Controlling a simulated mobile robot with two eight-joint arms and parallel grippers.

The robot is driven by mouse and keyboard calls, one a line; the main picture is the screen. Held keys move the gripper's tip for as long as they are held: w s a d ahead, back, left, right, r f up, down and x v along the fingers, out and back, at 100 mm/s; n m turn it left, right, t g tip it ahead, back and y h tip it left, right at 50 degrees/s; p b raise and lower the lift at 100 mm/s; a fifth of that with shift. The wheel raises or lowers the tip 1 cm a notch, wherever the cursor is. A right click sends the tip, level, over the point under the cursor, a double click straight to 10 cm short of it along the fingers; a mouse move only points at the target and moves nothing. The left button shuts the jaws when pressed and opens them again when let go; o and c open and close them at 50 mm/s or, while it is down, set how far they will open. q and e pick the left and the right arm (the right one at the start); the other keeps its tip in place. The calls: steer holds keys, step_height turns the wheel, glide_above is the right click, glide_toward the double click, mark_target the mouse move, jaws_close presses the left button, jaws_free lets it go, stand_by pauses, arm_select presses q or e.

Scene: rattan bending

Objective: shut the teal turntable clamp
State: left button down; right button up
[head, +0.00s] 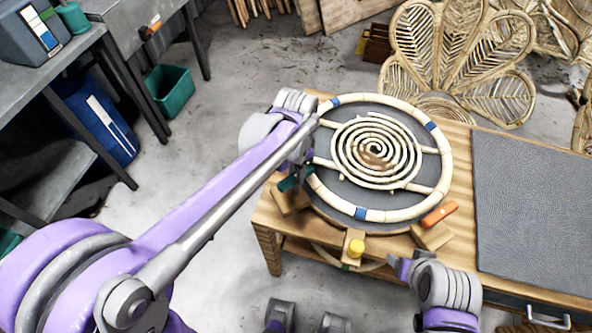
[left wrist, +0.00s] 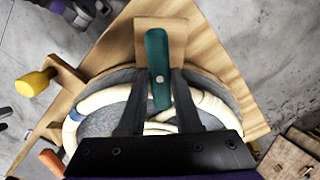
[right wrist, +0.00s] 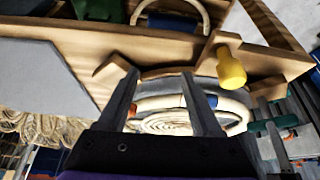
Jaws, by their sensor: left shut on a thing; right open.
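The teal turntable clamp (head: 287,184) is a short lever on a wooden block at the turntable's left front, partly hidden by my left arm. In the left wrist view the teal lever (left wrist: 157,65) points from its block toward the turntable. My left gripper (left wrist: 154,100) is shut on the lever's inner end, one finger on each side. The grey turntable (head: 345,213) carries a rattan ring (head: 402,213) with blue bands around a spiral coil. My right gripper (head: 404,266) is open and empty at the bench's front edge; its parted fingers show in the right wrist view (right wrist: 162,95).
An orange clamp (head: 439,213) sits on the turntable's right front. A yellow knob (head: 356,248) stands at the bench front between the grippers. A grey mat (head: 535,205) covers the bench's right side. Rattan petal panels (head: 460,60) lie behind. A green bin (head: 168,90) stands on the floor.

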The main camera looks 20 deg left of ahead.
arm_select(q)
steer(key=shift+m, duration=0.6)
steer(key=c, duration=0.6)
jaws_free()
steer(key=shift+r, duration=0.1)
step_height(320, 180, up, 11)
steer(key=p, duration=0.1)
steer(key=shift+s, duration=0.1)
